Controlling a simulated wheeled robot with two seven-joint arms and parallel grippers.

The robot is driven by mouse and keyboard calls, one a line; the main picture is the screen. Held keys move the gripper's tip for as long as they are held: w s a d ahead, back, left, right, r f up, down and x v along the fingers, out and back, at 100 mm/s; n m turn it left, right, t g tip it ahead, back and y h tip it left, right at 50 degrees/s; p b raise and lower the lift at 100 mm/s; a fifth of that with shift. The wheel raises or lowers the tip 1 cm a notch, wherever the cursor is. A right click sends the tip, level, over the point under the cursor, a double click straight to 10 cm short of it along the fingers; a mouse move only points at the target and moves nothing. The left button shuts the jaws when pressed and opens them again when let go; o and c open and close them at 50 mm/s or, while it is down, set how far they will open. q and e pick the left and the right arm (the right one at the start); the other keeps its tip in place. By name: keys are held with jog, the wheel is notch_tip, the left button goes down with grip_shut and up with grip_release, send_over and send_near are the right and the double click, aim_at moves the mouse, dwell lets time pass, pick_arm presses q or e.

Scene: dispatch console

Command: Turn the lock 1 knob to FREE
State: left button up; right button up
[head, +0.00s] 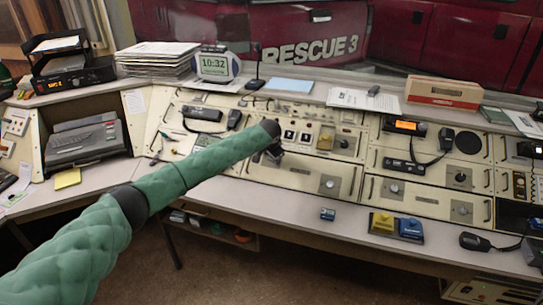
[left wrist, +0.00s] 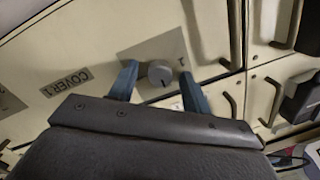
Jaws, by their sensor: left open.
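In the left wrist view a round grey knob (left wrist: 161,76) sits on a light metal plate (left wrist: 177,45) on the cream panel. It has a dark pointer line, and a small mark shows at the plate's right. My left gripper (left wrist: 157,70) is open, with one blue finger on each side of the knob; I cannot tell whether they touch it. A "COVER 1" label (left wrist: 66,82) is to the left of the knob. My right gripper is not in view.
Other plated knobs show on the console, one at the lower middle (head: 329,183) and one farther right (head: 461,209). Handles (left wrist: 285,22) stand out of the panel near my left gripper. A yellow-and-blue box pair (head: 396,226) lies on the front ledge.

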pick_arm(q)
jog(key=c, duration=1)
jog(key=shift+r, duration=0.1)
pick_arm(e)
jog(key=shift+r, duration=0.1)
